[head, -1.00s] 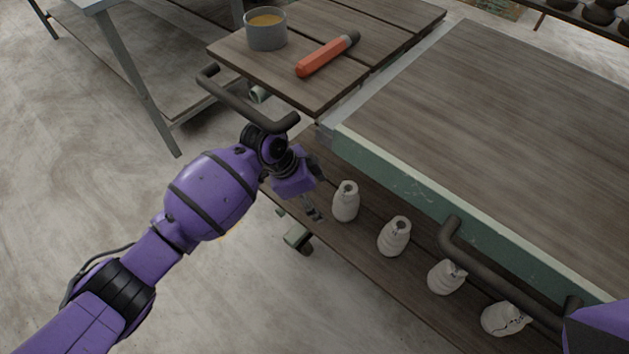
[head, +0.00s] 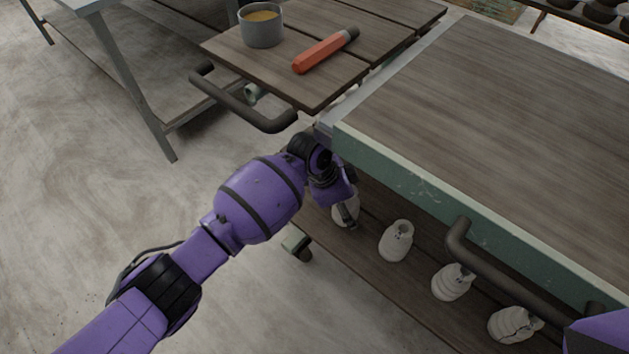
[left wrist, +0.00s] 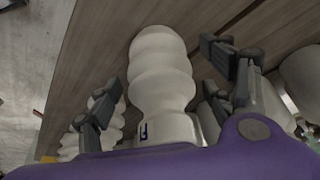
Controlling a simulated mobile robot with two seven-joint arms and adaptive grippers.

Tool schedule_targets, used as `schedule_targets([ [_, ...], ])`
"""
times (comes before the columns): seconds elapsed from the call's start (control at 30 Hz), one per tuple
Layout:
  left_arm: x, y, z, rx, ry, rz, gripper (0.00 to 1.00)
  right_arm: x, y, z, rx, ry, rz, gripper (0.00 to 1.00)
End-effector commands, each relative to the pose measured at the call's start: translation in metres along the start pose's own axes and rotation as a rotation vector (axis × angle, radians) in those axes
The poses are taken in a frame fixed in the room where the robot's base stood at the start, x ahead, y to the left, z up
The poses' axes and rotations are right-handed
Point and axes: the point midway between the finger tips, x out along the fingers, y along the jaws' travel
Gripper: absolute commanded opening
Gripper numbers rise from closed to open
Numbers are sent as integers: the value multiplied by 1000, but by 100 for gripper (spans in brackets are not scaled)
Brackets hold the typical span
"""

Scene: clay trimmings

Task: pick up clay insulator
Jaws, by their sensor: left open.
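Several pale, ribbed clay insulators stand in a row on the lower wooden shelf. The leftmost insulator (head: 343,208) in the head view is partly hidden by my left gripper (head: 349,213). In the left wrist view a whitish insulator (left wrist: 160,75) with rounded ribs and a small blue mark lies between the spread fingers of my left gripper (left wrist: 165,80). The fingers are open on both sides of it, with no clear contact. The other insulators (head: 396,241), (head: 452,282) and (head: 514,325) stand apart to the right. My right gripper is out of view.
The green-edged tabletop (head: 500,110) overhangs the shelf (head: 375,283). A dark handle (head: 500,280) sticks out over the right insulators, another handle (head: 240,108) at the left. A grey cup (head: 261,26) and an orange tool (head: 320,55) lie on the side board. More insulators flank the fingers in the wrist view.

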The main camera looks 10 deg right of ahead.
Motion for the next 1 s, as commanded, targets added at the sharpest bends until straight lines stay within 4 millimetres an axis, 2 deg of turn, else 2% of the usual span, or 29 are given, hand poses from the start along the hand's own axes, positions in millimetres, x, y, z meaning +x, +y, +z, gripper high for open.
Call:
schedule_targets([
  [0.1,-1,0,0,0,0,-1,75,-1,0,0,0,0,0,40],
  [0.63,-1,0,0,0,0,0,6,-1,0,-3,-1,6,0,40],
  [1.0,-7,-1,-4,1,3,-2,6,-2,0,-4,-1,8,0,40],
])
